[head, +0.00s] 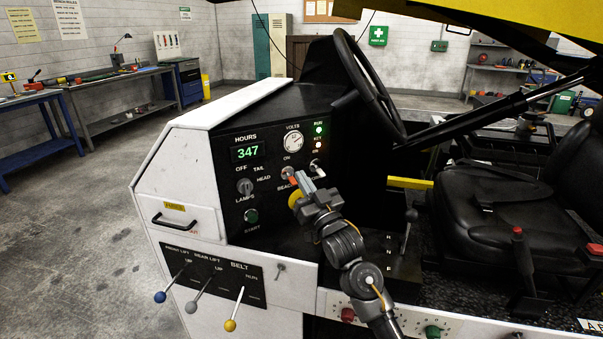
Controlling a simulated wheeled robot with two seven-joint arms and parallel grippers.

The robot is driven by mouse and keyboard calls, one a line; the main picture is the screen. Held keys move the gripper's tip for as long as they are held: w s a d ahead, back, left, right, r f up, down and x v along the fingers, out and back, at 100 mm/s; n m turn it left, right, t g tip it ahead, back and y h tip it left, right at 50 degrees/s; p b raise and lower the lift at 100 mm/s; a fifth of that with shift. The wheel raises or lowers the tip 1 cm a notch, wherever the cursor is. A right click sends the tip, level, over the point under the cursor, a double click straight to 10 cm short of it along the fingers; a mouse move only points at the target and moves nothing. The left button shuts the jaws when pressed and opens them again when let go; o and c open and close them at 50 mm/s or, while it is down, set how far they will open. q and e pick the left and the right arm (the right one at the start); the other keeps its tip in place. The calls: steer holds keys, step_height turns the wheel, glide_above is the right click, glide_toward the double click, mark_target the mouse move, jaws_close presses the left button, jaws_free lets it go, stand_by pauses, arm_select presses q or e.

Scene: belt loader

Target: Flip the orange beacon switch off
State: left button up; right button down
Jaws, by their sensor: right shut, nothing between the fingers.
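The beacon switch (293,181) is on the black dash panel (228,178), under an ON mark and above a partly covered label that starts "BEAC". Its orange lever appears to point down, away from the ON mark. My right gripper (304,181) is shut and empty, with its fingertips right beside the orange lever. I cannot tell whether they touch it. The gripper hides part of the label and the panel below it. My left gripper is not in view.
A second toggle (318,170) stands just right of the fingertips. A yellow round part (295,199) shows behind my gripper. The lamps knob (244,187) and start button (251,216) are to the left. The steering wheel (368,85) rises above right.

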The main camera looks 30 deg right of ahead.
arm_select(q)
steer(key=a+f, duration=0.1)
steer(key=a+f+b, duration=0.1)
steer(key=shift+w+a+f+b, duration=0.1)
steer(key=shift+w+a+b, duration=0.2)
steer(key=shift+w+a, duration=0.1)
arm_select(e)
steer(key=f+v, duration=0.1)
steer(key=v, duration=0.6)
steer(key=shift+w+f, duration=0.25)
steer(key=shift+w, duration=0.1)
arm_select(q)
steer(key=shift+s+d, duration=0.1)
arm_select(e)
steer(key=shift+d, duration=0.1)
